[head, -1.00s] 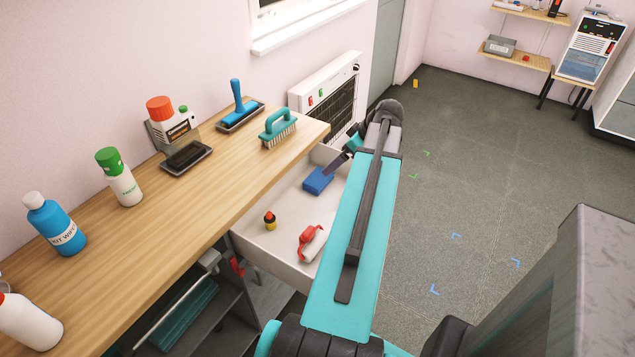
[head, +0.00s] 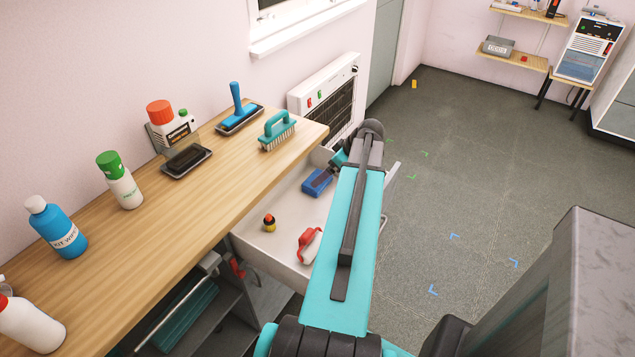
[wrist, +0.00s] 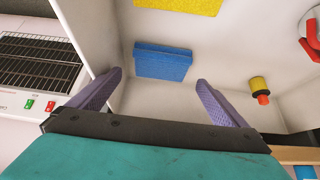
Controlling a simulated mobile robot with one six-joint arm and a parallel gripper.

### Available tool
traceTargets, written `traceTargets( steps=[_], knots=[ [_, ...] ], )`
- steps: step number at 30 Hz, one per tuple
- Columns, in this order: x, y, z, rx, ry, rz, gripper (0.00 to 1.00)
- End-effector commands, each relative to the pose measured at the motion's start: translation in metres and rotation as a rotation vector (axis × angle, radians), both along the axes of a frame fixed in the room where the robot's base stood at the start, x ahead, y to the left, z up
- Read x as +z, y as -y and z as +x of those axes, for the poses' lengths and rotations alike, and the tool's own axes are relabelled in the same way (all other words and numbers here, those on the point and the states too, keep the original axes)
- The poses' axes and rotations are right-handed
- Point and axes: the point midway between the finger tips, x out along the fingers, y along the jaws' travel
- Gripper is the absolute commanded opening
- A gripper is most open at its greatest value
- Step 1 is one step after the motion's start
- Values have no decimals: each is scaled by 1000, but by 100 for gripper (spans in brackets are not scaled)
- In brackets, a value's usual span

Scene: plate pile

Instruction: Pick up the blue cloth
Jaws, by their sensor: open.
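The blue cloth (head: 314,188) is a small, flat, folded block lying in the open white drawer. It also shows in the wrist view (wrist: 163,63), lying just beyond the fingertips. My gripper (wrist: 158,82) is open and empty, with its two purple-grey fingers spread wider than the cloth. In the head view my gripper is over the cloth and partly covers it. The height between the fingers and the cloth is hard to tell.
The wooden counter (head: 190,205) above carries brushes and bottles. A heater (head: 325,92) stands behind.

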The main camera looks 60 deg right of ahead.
Motion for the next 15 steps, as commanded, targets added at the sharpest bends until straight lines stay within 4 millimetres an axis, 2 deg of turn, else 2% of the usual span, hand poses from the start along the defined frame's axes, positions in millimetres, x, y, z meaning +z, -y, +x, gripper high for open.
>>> traceTargets(
  steps=[6, 15],
  knots=[
    [-9, 1, 5, -1, 0, -2, 97],
    [-9, 1, 5, -2, 0, -1, 97]
  ],
)
